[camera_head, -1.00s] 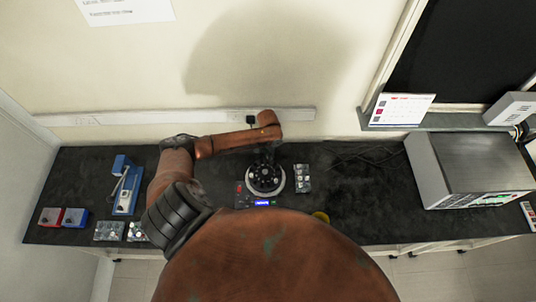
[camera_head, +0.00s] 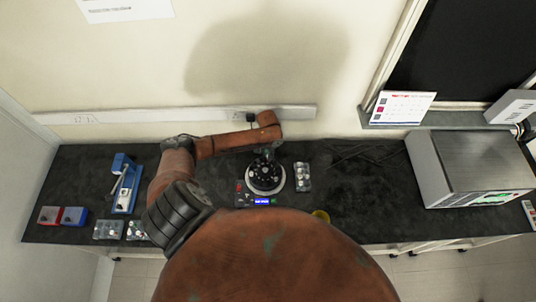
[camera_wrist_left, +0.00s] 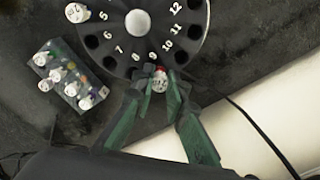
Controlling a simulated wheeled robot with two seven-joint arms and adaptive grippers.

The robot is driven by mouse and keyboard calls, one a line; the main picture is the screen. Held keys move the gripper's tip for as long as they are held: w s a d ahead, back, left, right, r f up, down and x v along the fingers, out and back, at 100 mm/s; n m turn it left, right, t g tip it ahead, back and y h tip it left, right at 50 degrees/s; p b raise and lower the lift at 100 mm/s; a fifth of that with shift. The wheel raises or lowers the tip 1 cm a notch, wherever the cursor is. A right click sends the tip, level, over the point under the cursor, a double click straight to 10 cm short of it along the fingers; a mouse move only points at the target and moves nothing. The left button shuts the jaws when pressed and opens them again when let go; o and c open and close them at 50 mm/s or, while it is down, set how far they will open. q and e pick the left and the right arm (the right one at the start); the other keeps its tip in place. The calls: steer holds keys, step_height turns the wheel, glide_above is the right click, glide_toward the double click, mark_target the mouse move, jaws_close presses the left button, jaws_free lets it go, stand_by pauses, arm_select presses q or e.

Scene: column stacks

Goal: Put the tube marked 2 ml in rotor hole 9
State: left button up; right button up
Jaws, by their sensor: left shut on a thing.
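The black rotor (camera_wrist_left: 103,33) with white hole numbers fills the top of the left wrist view; it also shows in the head view (camera_head: 266,178) in its pale round housing. My left gripper (camera_wrist_left: 160,80) is at the rotor's rim, right by the number 9. Its green fingers are shut on a small tube (camera_wrist_left: 160,83) with a white cap and some red at its top. The tube is at hole 9; how deep it sits is hidden by the fingers and cap. Its marking is not readable. My right gripper is not in view.
Another white-capped tube (camera_wrist_left: 75,12) sits in the rotor near number 4. A rack (camera_wrist_left: 72,90) with several capped tubes stands beside the rotor. Further left are more racks (camera_head: 108,230) and a blue device (camera_head: 121,195). A steel-cased instrument (camera_head: 475,165) stands at the right.

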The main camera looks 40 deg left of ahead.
arm_select(q)
steer(key=shift+f, duration=0.6)
steer(key=o, duration=0.8)
steer(key=shift+c, duration=0.2)
steer(key=o, duration=0.3)
